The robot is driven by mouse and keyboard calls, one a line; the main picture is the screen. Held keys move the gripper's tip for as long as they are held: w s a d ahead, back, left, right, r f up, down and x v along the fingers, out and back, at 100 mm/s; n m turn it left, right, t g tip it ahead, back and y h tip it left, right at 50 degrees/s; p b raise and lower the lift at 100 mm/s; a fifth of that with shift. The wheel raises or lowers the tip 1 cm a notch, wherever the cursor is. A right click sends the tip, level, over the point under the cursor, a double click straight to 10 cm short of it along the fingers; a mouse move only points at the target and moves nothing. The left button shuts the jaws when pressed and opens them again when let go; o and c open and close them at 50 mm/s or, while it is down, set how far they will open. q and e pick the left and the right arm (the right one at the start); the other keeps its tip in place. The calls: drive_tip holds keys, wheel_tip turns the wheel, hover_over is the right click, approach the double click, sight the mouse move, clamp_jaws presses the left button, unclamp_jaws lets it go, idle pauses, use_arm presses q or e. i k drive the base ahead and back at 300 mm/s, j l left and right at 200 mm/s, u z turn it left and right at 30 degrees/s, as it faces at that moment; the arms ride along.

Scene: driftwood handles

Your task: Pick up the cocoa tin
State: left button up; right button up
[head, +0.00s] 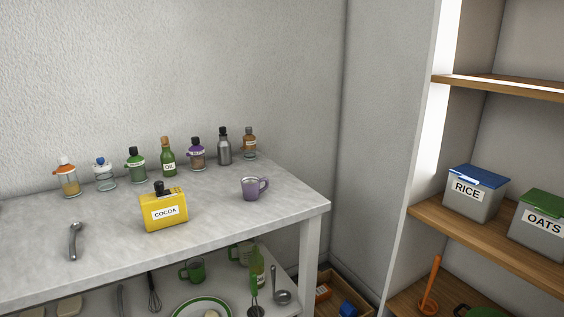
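The yellow cocoa tin (163,213) stands upright on the pale grey counter, left of the middle of the head view. It has a white label reading COCOA and a dark cap on top. Nothing touches it and nothing holds it. Neither of my grippers shows in this view.
Several bottles and jars, including a green oil bottle (168,158), stand along the wall behind the tin. A purple mug (251,189) stands to its right and a metal utensil (74,241) lies to its left. A wooden shelf (490,243) at right holds labelled boxes.

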sight(168, 210)
drive_tip(key=i+j+u, duration=0.2)
drive_tip(key=i, duration=0.25)
drive_tip(key=i+u, duration=0.15)
drive_tip(key=i, duration=0.25)
